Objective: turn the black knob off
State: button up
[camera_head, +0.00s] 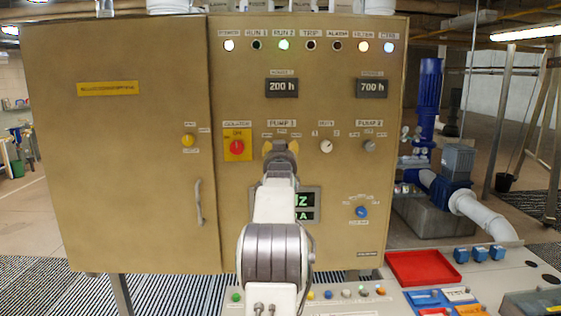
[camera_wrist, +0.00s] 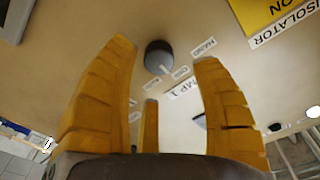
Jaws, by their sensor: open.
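The black knob (camera_wrist: 158,55) is a dark round knob on the tan panel, in the wrist view, with small labels beside it, one reading HAND. A pale mark shows at its edge, but its exact setting is hard to tell. In the head view the knob is hidden behind my gripper (camera_head: 281,149), which is held up to the panel just below the PUMP 1 label. My gripper's yellow fingers also show in the wrist view (camera_wrist: 164,58). They are spread open, with the knob beyond them, apart from it, and nothing between them.
The cabinet (camera_head: 140,150) also bears a red isolator switch (camera_head: 237,147) left of my gripper, a white knob (camera_head: 326,146) and a grey knob (camera_head: 369,145) to its right, and a blue knob (camera_head: 361,211) lower right. A red tray (camera_head: 420,267) lies in front.

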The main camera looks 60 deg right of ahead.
jog(key=v, duration=0.7)
dwell(0.6)
dwell(0.4)
